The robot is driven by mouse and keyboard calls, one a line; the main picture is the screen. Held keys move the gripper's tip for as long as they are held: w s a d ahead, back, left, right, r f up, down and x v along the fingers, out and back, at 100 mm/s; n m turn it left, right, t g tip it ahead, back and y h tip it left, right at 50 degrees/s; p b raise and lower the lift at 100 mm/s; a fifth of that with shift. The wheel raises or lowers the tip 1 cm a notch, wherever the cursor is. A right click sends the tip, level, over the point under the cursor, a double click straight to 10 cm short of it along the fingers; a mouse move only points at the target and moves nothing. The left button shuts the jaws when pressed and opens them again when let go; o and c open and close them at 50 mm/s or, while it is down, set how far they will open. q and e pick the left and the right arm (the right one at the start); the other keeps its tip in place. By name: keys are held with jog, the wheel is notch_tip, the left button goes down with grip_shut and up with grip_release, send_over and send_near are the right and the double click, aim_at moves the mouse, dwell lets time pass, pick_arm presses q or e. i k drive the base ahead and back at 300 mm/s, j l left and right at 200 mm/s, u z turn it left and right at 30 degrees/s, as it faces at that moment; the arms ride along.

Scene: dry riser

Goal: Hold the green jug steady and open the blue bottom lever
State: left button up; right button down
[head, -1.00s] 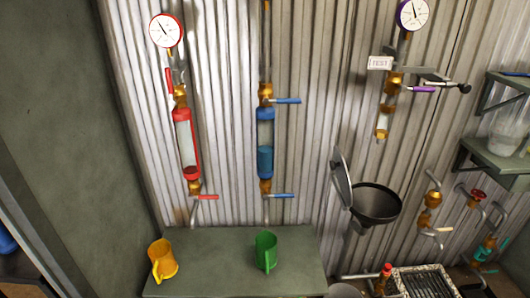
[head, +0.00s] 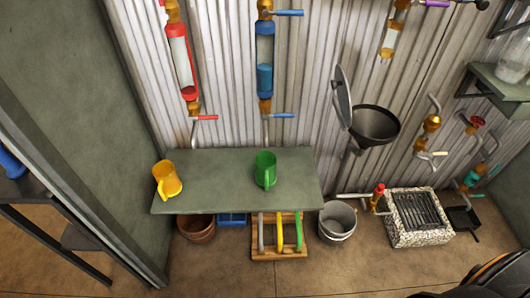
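The green jug (head: 265,172) stands upright on the grey-green bench (head: 222,190), below the blue-trimmed sight tube (head: 264,70). Blue liquid fills the tube's lower part. The blue bottom lever (head: 282,116) sticks out to the right from the brass valve under this tube. A thin outlet pipe (head: 267,133) comes down from that valve towards the bench, behind the jug. Neither of my grippers shows in the head view, and nothing holds the jug or the lever.
A yellow jug (head: 168,180) stands at the bench's left, below a red tube with a red lever (head: 204,117). An upper blue lever (head: 289,13) sits above. A black funnel (head: 375,124) is to the right. A bucket (head: 337,220) and grated drain (head: 418,213) stand on the floor.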

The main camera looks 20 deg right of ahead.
aim_at(284, 116)
jog(key=i+l, duration=0.15)
jog(key=l, duration=0.25)
jog(key=i+l, duration=0.15)
jog(key=l, duration=0.25)
jog(key=i+l, duration=0.2)
jog(key=l, duration=0.15)
jog(key=i+l, duration=0.15)
jog(key=l, duration=0.25)
